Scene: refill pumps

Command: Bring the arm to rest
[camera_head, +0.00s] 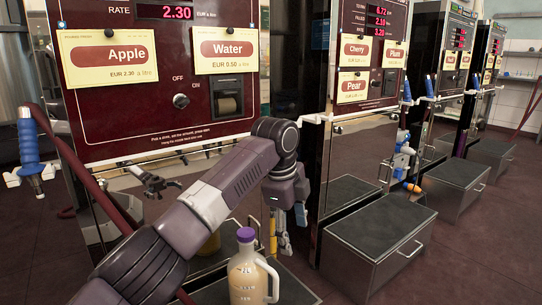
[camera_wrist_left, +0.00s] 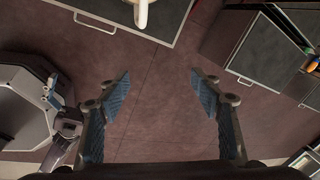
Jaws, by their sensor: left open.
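My left arm reaches in from the lower left of the head view and bends down at its wrist. My left gripper (camera_head: 283,236) hangs pointing down, behind and to the right of the jug with the purple cap (camera_head: 247,272). In the left wrist view, my left gripper (camera_wrist_left: 161,95) is open, its two blue-padded fingers wide apart with nothing but dark floor between them. A gripper part with blue pads, which looks like my right gripper (camera_wrist_left: 54,97), shows at the left; its jaws are unclear.
The Apple and Water pump (camera_head: 150,95) stands close in front; further pumps (camera_head: 372,60) line the right. A low dark step box (camera_head: 378,232) juts out. The jug's pale handle (camera_wrist_left: 141,12) shows at the wrist view's top. A blue nozzle (camera_head: 29,150) hangs at left.

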